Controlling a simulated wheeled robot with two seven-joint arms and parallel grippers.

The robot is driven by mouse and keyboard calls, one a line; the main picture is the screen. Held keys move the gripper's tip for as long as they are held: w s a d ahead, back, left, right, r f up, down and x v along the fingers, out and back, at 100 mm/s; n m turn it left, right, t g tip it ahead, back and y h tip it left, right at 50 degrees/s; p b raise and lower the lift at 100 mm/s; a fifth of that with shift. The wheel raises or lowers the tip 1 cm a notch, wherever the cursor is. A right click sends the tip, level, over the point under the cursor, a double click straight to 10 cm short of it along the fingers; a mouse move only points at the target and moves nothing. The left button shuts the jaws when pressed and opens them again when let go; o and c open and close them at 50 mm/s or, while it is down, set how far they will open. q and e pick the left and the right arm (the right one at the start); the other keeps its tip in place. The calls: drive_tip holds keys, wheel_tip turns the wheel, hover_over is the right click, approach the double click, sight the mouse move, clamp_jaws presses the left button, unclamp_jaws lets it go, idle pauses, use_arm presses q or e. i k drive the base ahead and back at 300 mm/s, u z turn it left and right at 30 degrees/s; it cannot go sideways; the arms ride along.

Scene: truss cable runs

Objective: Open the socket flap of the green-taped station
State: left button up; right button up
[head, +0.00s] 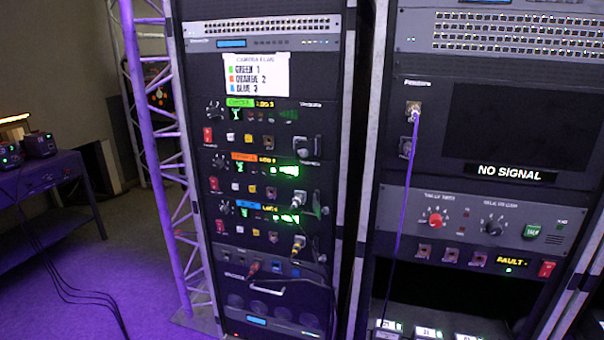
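The green-taped station (262,127) is the top of three similar units in the left rack, marked by a green tape strip (239,102). At its right end is a grey socket flap (301,145), which appears shut; no cable is seen there. The orange-taped station (262,175) sits below it, and the blue-taped station (262,221) below that. Connectors with cables show at the right ends of both lower units. Neither of my grippers is in view.
A white camera plan sign (256,75) hangs above the stations. A right rack (480,190) has a "NO SIGNAL" screen and a hanging purple cable (400,220). A truss (160,150) stands left of the left rack. Open floor (130,270) lies at lower left, with dark cables across it.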

sight(303, 149)
drive_tip(key=u, duration=0.85)
drive_tip(key=i, duration=1.1)
drive_tip(key=z, duration=0.35)
